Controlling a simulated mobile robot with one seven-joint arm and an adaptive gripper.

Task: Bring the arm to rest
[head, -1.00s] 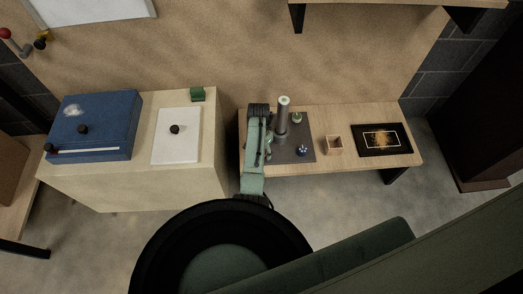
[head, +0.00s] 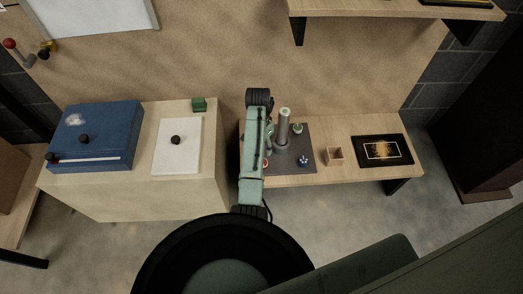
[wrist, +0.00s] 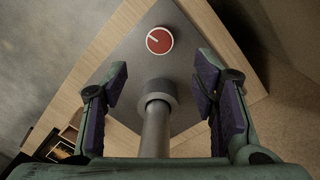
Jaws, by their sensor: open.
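My arm (head: 252,150) reaches out over the left end of the wooden bench, with its dark far joint (head: 258,97) near the back edge. In the wrist view my gripper (wrist: 160,82) is open, its two purple-padded fingers wide apart with nothing held. A grey post (wrist: 156,125) shows between and below the fingers, and I cannot tell how close they are to it. The post (head: 283,127) stands upright on a dark plate in the head view. The fingers are mostly hidden by the arm there.
A small wooden box (head: 335,156) and black framed picture (head: 367,160) lie right. A blue case (head: 110,120) sits on the left cabinet (head: 100,195). A shelf (head: 390,13) overhangs.

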